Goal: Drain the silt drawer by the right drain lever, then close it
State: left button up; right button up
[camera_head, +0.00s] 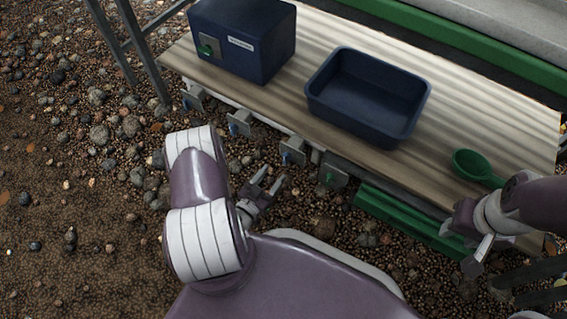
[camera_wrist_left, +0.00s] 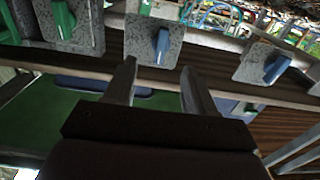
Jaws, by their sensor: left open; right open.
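A row of small grey plates with levers hangs along the bench's front edge. In the head view blue levers show at the left (camera_head: 188,103), middle (camera_head: 236,128) and right (camera_head: 286,158), and a green lever (camera_head: 329,178) is farther right. A long green part (camera_head: 400,215), possibly the silt drawer, lies below the edge. My left gripper (camera_head: 271,181) is open and empty, just in front of the right blue lever. In the left wrist view that blue lever (camera_wrist_left: 162,46) shows beyond the open fingers (camera_wrist_left: 159,70), apart from them. My right gripper (camera_head: 463,246) is open at the right.
The bench (camera_head: 300,100) carries a dark blue box (camera_head: 255,50) with a green knob and label, an empty blue tray (camera_head: 365,90) and a green scoop (camera_head: 472,166). Metal legs (camera_head: 130,45) stand at the upper left. Gravel ground (camera_head: 75,200) is open at the left.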

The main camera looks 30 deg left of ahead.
aim_at(284, 160)
pick_arm(q)
jog(key=w+b, duration=0.1)
jog(key=w, duration=0.3)
jog(key=w+b, duration=0.1)
jog(key=shift+w+d+f+b, duration=0.15)
jog(key=shift+w+d+b, duration=0.15)
jog(key=shift+w, duration=0.6)
jog(key=c, duration=1)
